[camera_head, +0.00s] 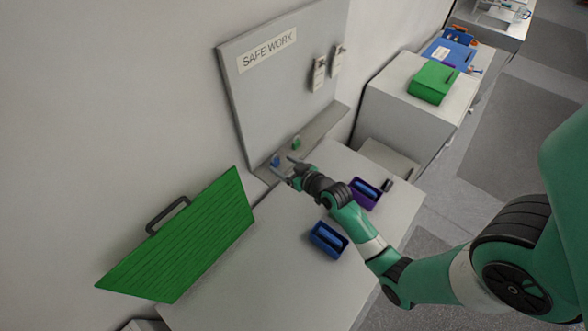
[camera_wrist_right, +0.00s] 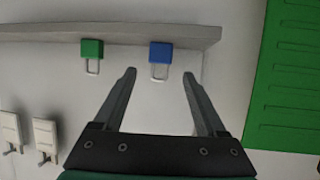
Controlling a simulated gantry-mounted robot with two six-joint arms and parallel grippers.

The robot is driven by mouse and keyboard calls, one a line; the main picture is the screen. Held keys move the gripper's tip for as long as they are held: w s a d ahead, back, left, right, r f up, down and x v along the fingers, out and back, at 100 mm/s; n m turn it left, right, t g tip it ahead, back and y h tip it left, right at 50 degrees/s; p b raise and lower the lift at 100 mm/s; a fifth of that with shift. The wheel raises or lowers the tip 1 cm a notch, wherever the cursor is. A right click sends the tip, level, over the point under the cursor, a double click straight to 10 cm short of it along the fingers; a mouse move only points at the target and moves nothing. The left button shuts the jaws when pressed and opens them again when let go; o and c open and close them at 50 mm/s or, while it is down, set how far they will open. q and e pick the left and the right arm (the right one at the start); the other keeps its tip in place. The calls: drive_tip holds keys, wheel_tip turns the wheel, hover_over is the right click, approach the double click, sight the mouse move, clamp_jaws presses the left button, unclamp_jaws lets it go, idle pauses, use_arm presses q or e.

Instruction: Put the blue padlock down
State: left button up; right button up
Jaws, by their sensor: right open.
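The blue padlock (camera_head: 276,160) stands on the grey ledge (camera_head: 322,128) at the foot of the board. It also shows in the right wrist view (camera_wrist_right: 161,52), with its shackle pointing toward my gripper. A green padlock (camera_wrist_right: 92,49) is beside the blue one on the same ledge (camera_wrist_right: 190,34). My left gripper is in neither view.
A blue box (camera_head: 328,239) and a purple box (camera_head: 366,193) stand on the white table (camera_head: 265,275). A green panel (camera_head: 185,240) leans at left. The table's front is clear.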

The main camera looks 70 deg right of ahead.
drive_tip(key=v, duration=0.6)
drive_tip(key=shift+s+a, duration=0.2)
drive_tip(key=shift+s, duration=0.05)
drive_tip(key=shift+r, duration=0.15)
